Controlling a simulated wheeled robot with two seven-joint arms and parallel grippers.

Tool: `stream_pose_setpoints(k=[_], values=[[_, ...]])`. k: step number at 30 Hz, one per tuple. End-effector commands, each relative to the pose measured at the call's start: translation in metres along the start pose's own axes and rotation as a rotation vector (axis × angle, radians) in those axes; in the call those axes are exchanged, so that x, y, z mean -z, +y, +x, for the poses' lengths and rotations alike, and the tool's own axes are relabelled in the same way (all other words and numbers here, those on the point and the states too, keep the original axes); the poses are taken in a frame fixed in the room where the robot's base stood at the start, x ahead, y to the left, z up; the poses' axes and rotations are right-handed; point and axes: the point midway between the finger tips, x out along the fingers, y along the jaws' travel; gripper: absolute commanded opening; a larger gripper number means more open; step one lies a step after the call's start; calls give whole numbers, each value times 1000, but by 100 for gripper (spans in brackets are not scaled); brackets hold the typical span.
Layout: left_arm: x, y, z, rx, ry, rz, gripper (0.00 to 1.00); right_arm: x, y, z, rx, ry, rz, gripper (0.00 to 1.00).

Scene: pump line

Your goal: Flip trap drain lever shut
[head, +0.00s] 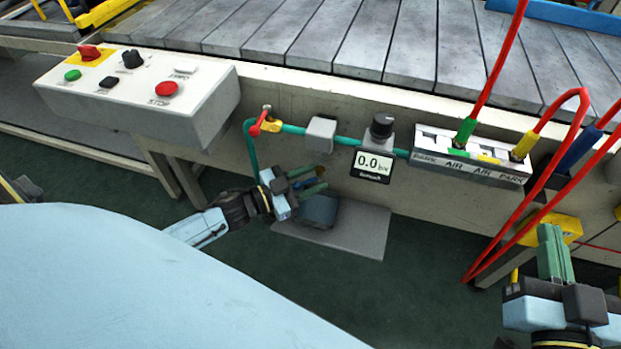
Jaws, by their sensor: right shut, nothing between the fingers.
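A small red lever (260,121) sits on a yellow valve body (271,125) at the left end of the green air line, on the beige frame. It is tilted. A dark grey-blue block (319,211) stands on a grey plate (345,228) low beside the frame. My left gripper hides part of it, and no lever can be made out there. I cannot tell which part is the trap drain. My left gripper (322,177) is open, below the green line and above the block. My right gripper (552,232) is shut and empty at the lower right, near a yellow bracket.
A control box (140,92) with buttons juts out at the left. A grey box (320,134), a gauge reading 0.0 (372,163) and a labelled air manifold (470,157) line the frame. Red hoses (540,190) hang at the right. Green floor (400,290) is clear in front.

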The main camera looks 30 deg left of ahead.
Motion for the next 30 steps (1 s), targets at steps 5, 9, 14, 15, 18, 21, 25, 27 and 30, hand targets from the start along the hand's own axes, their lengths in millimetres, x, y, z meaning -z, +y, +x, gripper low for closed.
stream_pose_setpoints(k=[5, 9, 14, 15, 18, 21, 25, 27, 30], values=[[0, 0, -3, -1, -1, -1, 38, 0, 0, 0, 0, -6, 0, 0], [0, 1, -14, -1, -3, -2, 38, -15, 4, -2, -9, -102, -4, 0], [1, 0, -36, -1, -5, -1, 38, -40, 9, -10, -23, -266, -8, 0], [1, 1, -43, -1, -4, -2, 38, -47, 11, -13, -26, -311, -8, 0], [1, 0, -58, -1, -3, -1, 38, -64, 14, -22, -36, -423, -9, 0], [1, 0, -74, -1, -3, -2, 38, -79, 18, -33, -47, -533, -9, 0], [1, 0, -96, -1, -5, -1, 38, -97, 22, -49, -59, -672, -8, 0], [1, 0, -106, 0, -4, -2, 38, -105, 24, -58, -65, -738, -7, 0], [0, 0, -118, 0, -3, 0, 38, -114, 27, -70, -73, -816, -5, 0]])
